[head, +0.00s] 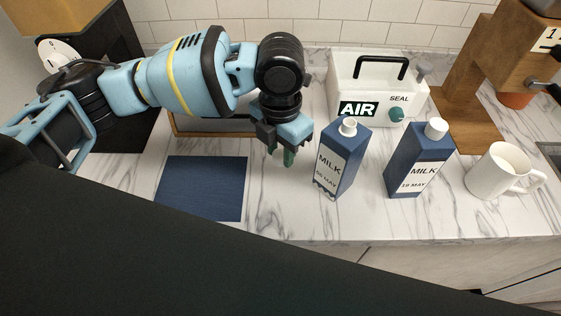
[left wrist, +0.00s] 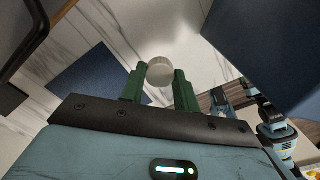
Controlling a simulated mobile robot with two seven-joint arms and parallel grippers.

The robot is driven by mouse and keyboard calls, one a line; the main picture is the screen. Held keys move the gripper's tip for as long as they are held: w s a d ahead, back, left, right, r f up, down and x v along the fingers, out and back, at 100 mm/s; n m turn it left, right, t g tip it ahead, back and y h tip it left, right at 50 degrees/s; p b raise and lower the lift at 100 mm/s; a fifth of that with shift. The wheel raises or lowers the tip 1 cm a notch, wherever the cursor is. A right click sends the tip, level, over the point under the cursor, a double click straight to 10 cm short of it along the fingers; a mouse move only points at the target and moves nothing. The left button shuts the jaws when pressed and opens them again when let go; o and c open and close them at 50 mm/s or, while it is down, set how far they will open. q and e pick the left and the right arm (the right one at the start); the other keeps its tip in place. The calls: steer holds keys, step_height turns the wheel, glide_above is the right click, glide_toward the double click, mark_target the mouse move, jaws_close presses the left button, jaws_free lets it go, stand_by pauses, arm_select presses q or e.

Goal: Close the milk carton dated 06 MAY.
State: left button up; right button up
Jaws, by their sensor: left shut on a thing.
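The milk carton dated 06 MAY (head: 334,168) stands upright on the counter, a blue carton with a white label. Its white spout (head: 349,126) on top is uncapped. My left gripper (head: 288,157) is just left of this carton, apart from it, with its green fingers pointing down. In the left wrist view the fingers (left wrist: 160,85) are shut on a round, ridged white cap (left wrist: 160,71). The cap is hidden in the head view. The wrist view also shows a blue carton side (left wrist: 265,45) at upper right. My right gripper cannot be made out clearly there.
A second milk carton, dated 19 MAY (head: 407,165), stands to the right with a white cap on. A white mug (head: 489,172) is further right. A white AIR SEAL box (head: 412,97) stands behind the cartons. A dark blue mat (head: 201,188) lies left.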

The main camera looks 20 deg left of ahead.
arm_select(q)
steer(key=shift+r, duration=1.25)
